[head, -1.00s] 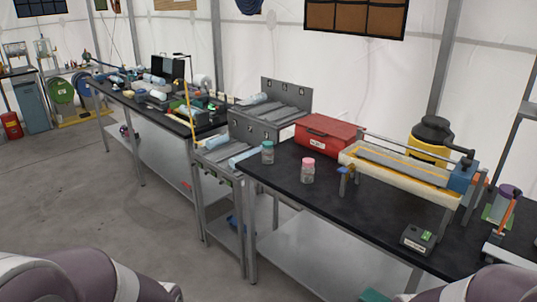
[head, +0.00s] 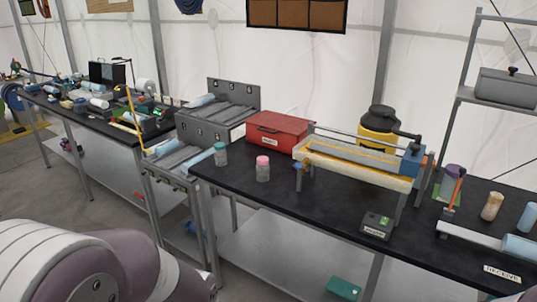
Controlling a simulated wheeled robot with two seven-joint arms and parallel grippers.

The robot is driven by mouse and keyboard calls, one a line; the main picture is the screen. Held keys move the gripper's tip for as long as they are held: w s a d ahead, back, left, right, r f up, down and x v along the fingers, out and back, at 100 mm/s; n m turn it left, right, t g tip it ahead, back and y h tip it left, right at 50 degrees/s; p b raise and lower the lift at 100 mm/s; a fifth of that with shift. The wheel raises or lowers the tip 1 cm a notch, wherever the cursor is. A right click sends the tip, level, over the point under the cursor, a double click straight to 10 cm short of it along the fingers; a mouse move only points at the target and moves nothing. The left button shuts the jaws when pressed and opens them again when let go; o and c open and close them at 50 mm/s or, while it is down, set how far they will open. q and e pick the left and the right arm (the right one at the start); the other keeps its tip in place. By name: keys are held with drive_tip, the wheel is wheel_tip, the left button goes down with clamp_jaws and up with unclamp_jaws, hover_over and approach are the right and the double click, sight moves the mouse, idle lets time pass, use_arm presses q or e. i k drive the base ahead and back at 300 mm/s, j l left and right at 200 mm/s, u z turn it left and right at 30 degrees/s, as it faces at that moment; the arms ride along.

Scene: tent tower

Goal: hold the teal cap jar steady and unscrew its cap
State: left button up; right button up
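The teal cap jar (head: 221,155) stands upright near the left end of the black-topped table (head: 330,205) in the head view. Its body is clear and its teal cap is on top. A similar jar with a pink cap (head: 263,169) stands to its right, a small gap apart. Part of my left arm shows at the lower left, well short of the jars. Neither of my grippers is in view, and nothing touches the teal cap jar.
A red case (head: 278,130) stands behind the jars. A long yellow-edged machine (head: 355,165) stands to their right, and a small dark box (head: 377,226) sits near the front edge. A grey roller rack (head: 217,117) stands left of the jars. The tabletop in front is mostly clear.

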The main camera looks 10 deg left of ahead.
sight(220, 157)
drive_tip(key=i+j+z, duration=0.5)
drive_tip(key=j, duration=0.2)
drive_tip(key=j+z, duration=0.2)
drive_tip(key=j, duration=0.2)
drive_tip(key=i+j+z, duration=0.25)
drive_tip(key=j, duration=0.2)
drive_tip(key=j+z, duration=0.25)
drive_tip(key=j, duration=0.2)
drive_tip(key=i+j, duration=0.1)
drive_tip(key=j, duration=0.95)
drive_tip(key=i+j+z, duration=0.1)
drive_tip(key=j, duration=1)
drive_tip(key=i+j, duration=0.1)
drive_tip(key=j, duration=0.95)
